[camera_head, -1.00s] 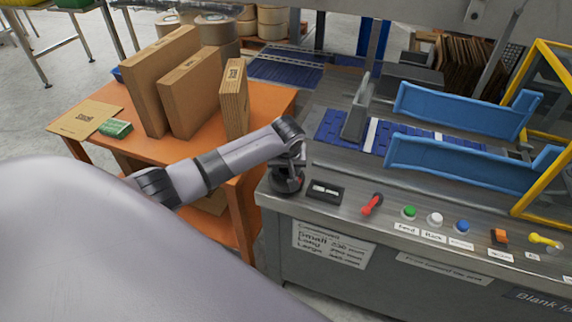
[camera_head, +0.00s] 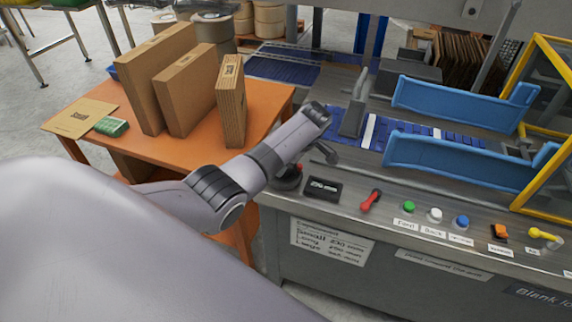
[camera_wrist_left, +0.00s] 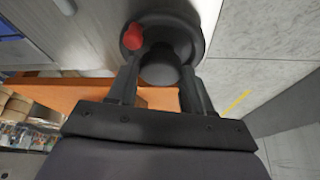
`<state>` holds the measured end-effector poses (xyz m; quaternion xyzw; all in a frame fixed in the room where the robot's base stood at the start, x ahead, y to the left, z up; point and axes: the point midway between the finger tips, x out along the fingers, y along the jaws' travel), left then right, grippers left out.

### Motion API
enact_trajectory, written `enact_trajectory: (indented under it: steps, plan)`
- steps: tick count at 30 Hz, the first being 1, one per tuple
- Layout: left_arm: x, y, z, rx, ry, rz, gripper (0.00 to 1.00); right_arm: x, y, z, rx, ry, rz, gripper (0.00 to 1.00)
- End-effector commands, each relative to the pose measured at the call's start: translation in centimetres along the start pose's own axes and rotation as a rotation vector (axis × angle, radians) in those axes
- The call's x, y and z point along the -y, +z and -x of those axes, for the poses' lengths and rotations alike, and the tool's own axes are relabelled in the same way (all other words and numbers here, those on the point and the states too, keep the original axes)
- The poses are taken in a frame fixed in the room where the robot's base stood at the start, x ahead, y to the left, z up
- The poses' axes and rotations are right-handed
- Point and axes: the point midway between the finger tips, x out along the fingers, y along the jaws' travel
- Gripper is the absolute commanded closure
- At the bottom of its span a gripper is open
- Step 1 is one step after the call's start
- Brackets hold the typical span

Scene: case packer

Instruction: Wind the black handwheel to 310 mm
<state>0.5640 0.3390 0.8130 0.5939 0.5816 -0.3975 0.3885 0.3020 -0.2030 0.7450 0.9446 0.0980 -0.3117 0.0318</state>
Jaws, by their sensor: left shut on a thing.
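The black handwheel (camera_head: 287,180) sits at the near left corner of the grey machine top, largely hidden behind my left arm. In the left wrist view the handwheel (camera_wrist_left: 190,25) shows a round rim, a dark hub and a red knob (camera_wrist_left: 133,36). My left gripper (camera_wrist_left: 160,78) has its two fingers on either side of the hub and is shut on the handwheel. A black readout box (camera_head: 322,188) lies just right of the wheel; its digits are too small to read. My right gripper is not in view.
A red-handled lever (camera_head: 370,201), green (camera_head: 409,207), white (camera_head: 435,215) and blue buttons (camera_head: 461,222) line the front edge. Blue guide rails (camera_head: 460,165) stand behind. An orange table (camera_head: 175,150) with upright cartons (camera_head: 185,90) is on the left.

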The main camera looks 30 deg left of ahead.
Motion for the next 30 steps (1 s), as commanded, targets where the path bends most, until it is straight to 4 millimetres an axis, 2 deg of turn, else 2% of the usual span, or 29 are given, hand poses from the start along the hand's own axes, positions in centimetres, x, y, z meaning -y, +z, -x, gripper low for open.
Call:
enact_trajectory:
  steps: [15,24,30]
  plan:
    - [-0.4,0.0,-0.5,-0.002,-0.177,0.432,0.8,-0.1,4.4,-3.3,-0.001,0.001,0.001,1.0]
    - [-0.4,-0.2,-0.3,-0.004,-0.242,0.588,0.8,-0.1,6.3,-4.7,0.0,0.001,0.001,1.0]
    - [-0.4,-0.3,-0.2,-0.005,-0.263,0.636,0.8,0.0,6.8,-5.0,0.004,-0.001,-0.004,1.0]
